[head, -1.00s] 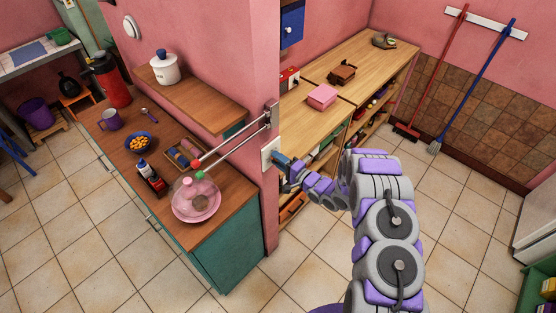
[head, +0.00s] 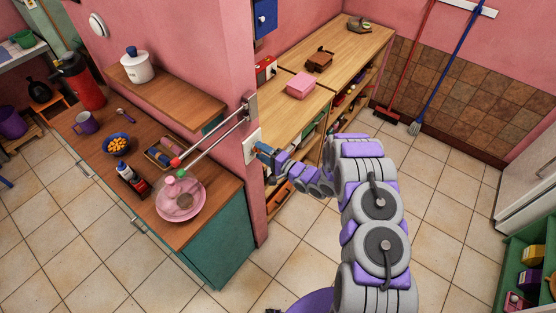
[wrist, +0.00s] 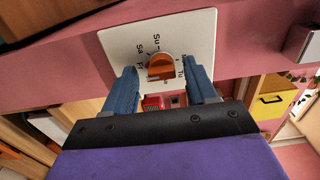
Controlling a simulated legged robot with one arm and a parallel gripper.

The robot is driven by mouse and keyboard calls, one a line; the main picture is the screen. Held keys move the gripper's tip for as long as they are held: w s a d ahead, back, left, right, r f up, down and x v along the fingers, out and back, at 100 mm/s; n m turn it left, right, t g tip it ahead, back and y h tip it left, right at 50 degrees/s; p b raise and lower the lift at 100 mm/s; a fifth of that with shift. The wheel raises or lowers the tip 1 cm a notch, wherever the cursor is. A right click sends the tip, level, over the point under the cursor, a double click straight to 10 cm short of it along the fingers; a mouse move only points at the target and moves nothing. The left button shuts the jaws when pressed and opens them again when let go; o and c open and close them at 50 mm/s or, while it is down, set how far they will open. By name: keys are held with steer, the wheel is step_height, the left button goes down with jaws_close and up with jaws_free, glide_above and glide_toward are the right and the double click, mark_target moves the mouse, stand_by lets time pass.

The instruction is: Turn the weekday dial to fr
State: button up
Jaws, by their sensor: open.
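The weekday dial has a white plate (wrist: 118,48) on the pink wall with a round orange-brown knob (wrist: 168,70) in its middle. In the wrist view the letters Su, Sa and Fr show to the knob's upper left, and Tu to its right; other labels are partly hidden. I cannot tell for sure which day the knob points to. My gripper (wrist: 161,76) is open, its two blue fingers on either side of the knob with gaps. In the head view the plate (head: 251,145) is seen edge-on at the wall's end, with my gripper (head: 264,152) close in front.
A rail with coloured tips (head: 212,138) sticks out from the wall left of the dial, above a counter (head: 205,232) with a pink plate (head: 191,212). A wooden shelf unit (head: 345,62) stands behind.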

steer(key=b+v, duration=0.1)
steer(key=v, duration=1.6)
steer(key=shift+d+f, duration=0.1)
